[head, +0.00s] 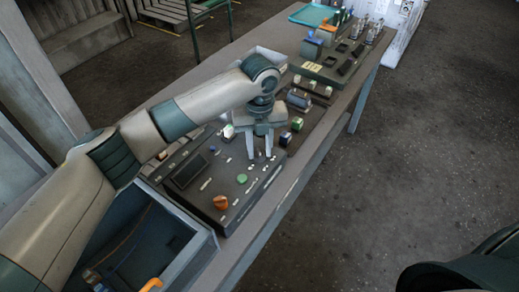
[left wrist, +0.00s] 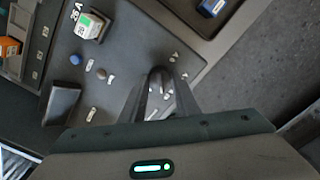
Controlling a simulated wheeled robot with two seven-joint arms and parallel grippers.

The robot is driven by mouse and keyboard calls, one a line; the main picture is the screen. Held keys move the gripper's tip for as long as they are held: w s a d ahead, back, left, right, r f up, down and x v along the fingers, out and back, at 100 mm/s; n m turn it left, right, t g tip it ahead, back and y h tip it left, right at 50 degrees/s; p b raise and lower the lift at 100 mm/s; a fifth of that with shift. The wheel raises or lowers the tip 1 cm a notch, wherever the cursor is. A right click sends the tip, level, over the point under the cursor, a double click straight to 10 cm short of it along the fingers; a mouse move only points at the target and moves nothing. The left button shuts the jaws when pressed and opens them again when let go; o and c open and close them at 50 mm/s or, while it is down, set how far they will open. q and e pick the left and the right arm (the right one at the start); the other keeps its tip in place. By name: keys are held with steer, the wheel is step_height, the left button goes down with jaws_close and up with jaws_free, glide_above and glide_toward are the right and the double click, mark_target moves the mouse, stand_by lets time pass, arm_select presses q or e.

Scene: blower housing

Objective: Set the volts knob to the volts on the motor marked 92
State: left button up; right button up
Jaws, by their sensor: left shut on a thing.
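My left gripper (head: 260,156) points down over the dark control panel (head: 212,183). It also shows in the left wrist view (left wrist: 160,90), where its fingers close around a small dark knob (left wrist: 158,75). Several small white labels lie around that knob, too small to read. The fingers hide most of the knob, so its setting cannot be told. A blue-grey motor-like cylinder (head: 298,98) lies on the bench beyond the panel. I cannot read a 92 on it or anywhere else. My right gripper is not in view.
The panel also carries an orange knob (head: 221,202), a green button (head: 243,207) and a dark display (head: 190,170). A green and white block (left wrist: 90,25) sits near the gripper. A blue open bin (head: 200,262) stands at the near end. Other gear (head: 335,62) fills the far bench.

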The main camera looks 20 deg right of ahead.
arm_select(q)
steer(key=m+b, duration=0.1)
steer(key=m, duration=0.3)
steer(key=shift+w+m, duration=0.1)
steer(key=shift+m, duration=0.2)
steer(key=m+b, duration=0.1)
steer(key=m, duration=0.3)
steer(key=shift+r, duration=0.1)
steer(key=o, duration=1)
steer(key=shift+o, duration=0.2)
steer(key=shift+r+b, duration=0.1)
steer(key=shift+b, duration=0.2)
